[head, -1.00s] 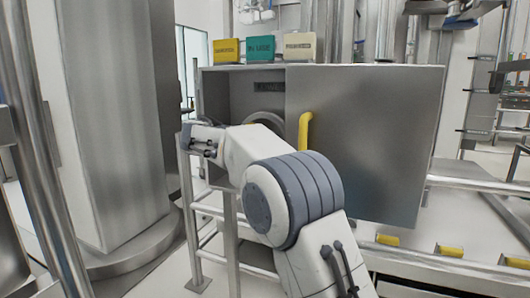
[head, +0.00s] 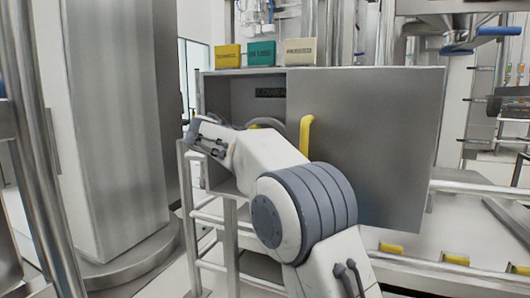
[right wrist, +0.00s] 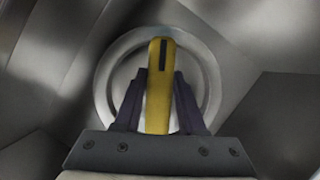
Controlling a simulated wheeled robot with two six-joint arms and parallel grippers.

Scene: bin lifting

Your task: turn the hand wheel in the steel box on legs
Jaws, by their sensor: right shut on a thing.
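The steel box on legs (head: 366,140) stands ahead in the head view, with its left part open. The grey hand wheel (head: 266,122) is inside, mostly hidden by my right arm. In the right wrist view the wheel is a pale round ring (right wrist: 107,68), with a yellow bar (right wrist: 158,60) bearing a black stripe in front of it. My right gripper (right wrist: 158,88) is shut on this yellow bar, with one dark finger on each side. In the head view the right gripper is hidden behind my arm. My left gripper is not in view.
A yellow upright handle (head: 306,134) is on the steel panel just right of the opening. Yellow (head: 228,56), green (head: 260,53) and cream (head: 299,52) blocks stand on top of the box. A thick steel column (head: 115,130) is at left, and steel rails are at lower right.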

